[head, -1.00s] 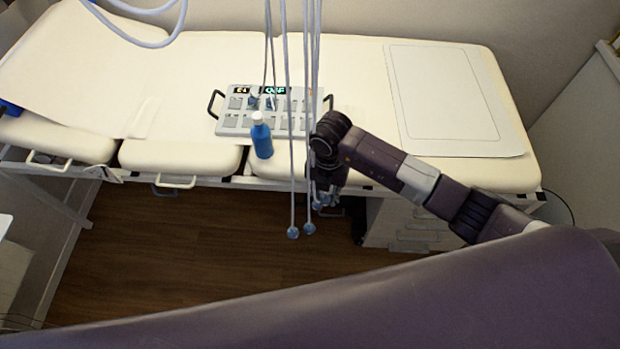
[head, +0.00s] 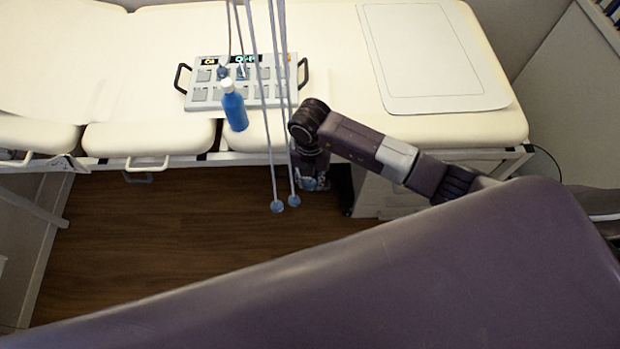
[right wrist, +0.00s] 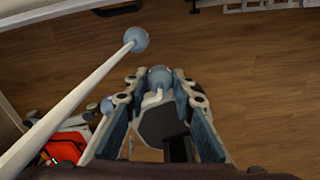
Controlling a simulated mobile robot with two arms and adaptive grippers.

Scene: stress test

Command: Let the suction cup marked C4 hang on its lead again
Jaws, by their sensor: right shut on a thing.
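My right gripper (head: 311,182) is low in front of the couch edge in the head view, beside the hanging leads. In the right wrist view its fingers (right wrist: 161,92) are shut on a blue-grey suction cup (right wrist: 160,76), whose ball-like end shows between the fingertips. Two other suction cups hang free on pale leads in the head view, one at left (head: 277,206) and one closer to the gripper (head: 294,200). A free cup on its lead (right wrist: 136,39) also shows in the right wrist view. No C4 mark is legible. My left gripper is out of view.
A grey panel with handles (head: 203,95) lies on the cream couch (head: 335,75), with two leads running to it. A blue bottle (head: 235,110) stands at its front edge. A white sheet (head: 430,60) lies at right. The wooden floor (head: 170,240) is clear at left.

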